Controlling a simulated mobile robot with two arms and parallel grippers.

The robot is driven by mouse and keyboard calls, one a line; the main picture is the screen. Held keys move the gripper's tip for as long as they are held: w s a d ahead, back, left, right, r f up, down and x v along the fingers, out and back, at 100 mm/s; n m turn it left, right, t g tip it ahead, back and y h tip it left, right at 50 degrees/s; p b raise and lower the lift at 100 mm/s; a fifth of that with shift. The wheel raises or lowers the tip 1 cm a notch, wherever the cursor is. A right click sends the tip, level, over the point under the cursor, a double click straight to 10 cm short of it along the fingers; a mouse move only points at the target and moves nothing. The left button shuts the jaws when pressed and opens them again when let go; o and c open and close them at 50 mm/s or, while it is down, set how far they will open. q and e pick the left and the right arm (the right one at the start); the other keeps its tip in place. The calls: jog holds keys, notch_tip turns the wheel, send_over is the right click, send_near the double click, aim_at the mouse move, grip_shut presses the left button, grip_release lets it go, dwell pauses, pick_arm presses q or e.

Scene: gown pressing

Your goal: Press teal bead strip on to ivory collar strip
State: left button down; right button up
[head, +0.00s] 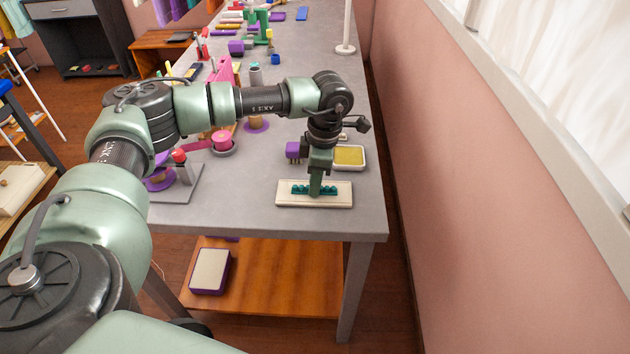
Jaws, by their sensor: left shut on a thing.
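The ivory collar strip (315,201) lies flat on the grey table near its front right corner. The teal bead strip (329,190) is a row of teal bumps at the middle of the ivory strip, lying along it. My left gripper (316,189) points straight down and is shut on the teal bead strip. Its fingers hide the strip's middle. From this angle I cannot tell whether the teal strip touches the ivory one or is just above it. My right gripper is not in view.
A grey plate (178,190) with a red-topped post stands to the left. The grey table (240,200) is bare between them. A pink wall runs along the right.

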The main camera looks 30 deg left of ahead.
pick_arm(q)
jog(key=shift+f, duration=0.1)
jog(key=c, duration=1.2)
grip_release()
jog(key=shift+c, duration=0.2)
jog(key=r, duration=0.2)
jog(key=r+b, duration=0.1)
jog(key=r, duration=0.5)
jog(key=shift+w+d+b, duration=0.25)
jog(key=shift+d+b, duration=0.1)
jog(key=shift+d, duration=0.05)
jog(key=shift+s+f, duration=0.1)
jog(key=shift+f, duration=0.05)
